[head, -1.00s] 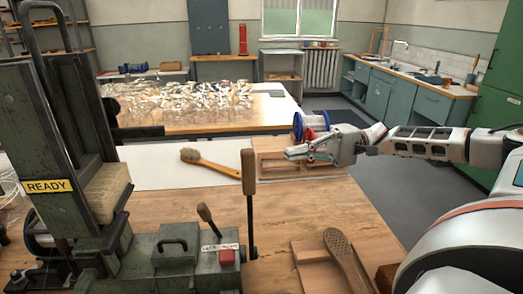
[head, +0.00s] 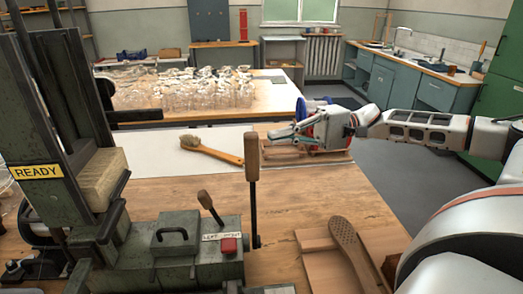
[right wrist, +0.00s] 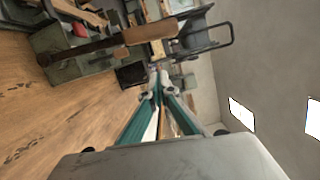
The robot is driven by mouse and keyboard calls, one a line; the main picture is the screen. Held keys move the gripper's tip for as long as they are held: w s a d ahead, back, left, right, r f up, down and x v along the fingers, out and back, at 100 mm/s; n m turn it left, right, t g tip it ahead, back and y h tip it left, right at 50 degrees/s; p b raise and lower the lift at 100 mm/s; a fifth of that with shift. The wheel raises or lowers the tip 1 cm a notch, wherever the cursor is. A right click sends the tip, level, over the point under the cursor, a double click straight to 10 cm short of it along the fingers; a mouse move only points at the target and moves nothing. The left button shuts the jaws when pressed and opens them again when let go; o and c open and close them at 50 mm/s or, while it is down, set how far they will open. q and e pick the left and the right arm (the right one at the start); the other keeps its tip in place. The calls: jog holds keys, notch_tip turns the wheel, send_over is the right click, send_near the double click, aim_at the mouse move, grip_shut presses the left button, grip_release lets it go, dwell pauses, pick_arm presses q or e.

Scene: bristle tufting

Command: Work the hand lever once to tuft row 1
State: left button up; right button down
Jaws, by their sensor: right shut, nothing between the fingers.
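The tufting machine (head: 190,252) stands at the left with a yellow READY sign (head: 37,172). A tall hand lever with a wooden grip (head: 252,158) stands upright at its right side. A shorter lever (head: 206,200) leans beside a red button (head: 229,244). My right gripper (head: 271,138) is shut and empty, right of the tall lever's top and apart from it in the picture. In the right wrist view, the closed fingertips (right wrist: 158,80) point toward the machine and the wooden grip (right wrist: 150,33) lies across the upper part. My left gripper is not in view.
A finished-looking brush (head: 212,151) lies on the white strip behind the lever. A perforated brush body (head: 345,242) rests on a wooden fixture (head: 318,265) at the front right. A blue-rimmed spool (head: 313,104) is partly hidden by my right gripper.

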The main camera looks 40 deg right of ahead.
pick_arm(q)
jog(key=p, duration=0.1)
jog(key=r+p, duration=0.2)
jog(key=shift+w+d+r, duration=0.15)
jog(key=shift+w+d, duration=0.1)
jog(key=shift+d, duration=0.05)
pick_arm(e)
jog(key=s+a, duration=0.2)
jog(key=a, duration=0.4)
jog(key=shift+r, duration=0.2)
jog(key=shift+a, duration=0.1)
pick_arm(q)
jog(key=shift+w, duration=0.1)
